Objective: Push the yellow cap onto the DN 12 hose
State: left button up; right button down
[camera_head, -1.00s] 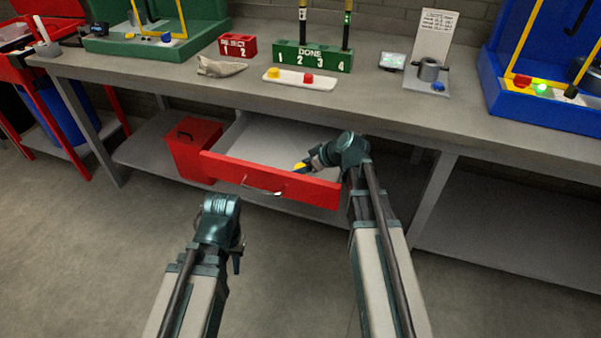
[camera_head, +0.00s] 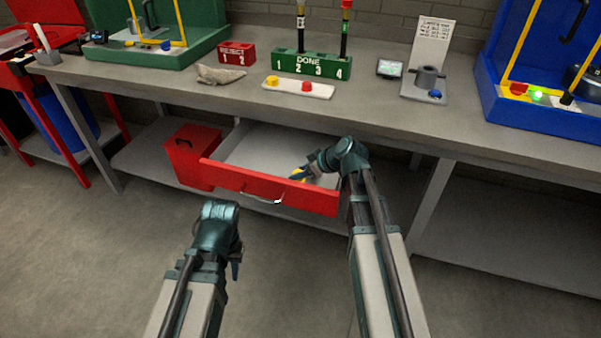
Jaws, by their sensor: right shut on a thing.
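A yellow cap (camera_head: 272,81) sits at the left end of a white tray (camera_head: 320,93) on the bench, with a red cap (camera_head: 307,87) to its right. Behind it, two dark hoses stand upright in the green DONE rack (camera_head: 290,63). The left hose (camera_head: 301,35) has a yellow band; the right hose (camera_head: 345,42) has a green band and a red top. Which is DN 12 is unreadable. My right gripper (camera_head: 299,173) is at the open drawer, shut on a small yellow thing, mostly hidden. My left gripper (camera_head: 236,268) hangs low before the bench; its fingers are unclear.
The open red drawer (camera_head: 270,187) juts out under the bench, beside a red box (camera_head: 191,155). A REJECT block (camera_head: 237,53), a grey cloth (camera_head: 221,75), a small display (camera_head: 390,68) and a grey fixture (camera_head: 427,80) stand on the bench. Green and blue (camera_head: 540,115) stations flank them.

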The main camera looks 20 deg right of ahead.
notch_tip(320, 180, up, 9)
jog(key=p, duration=0.9)
jog(key=shift+r, duration=0.2)
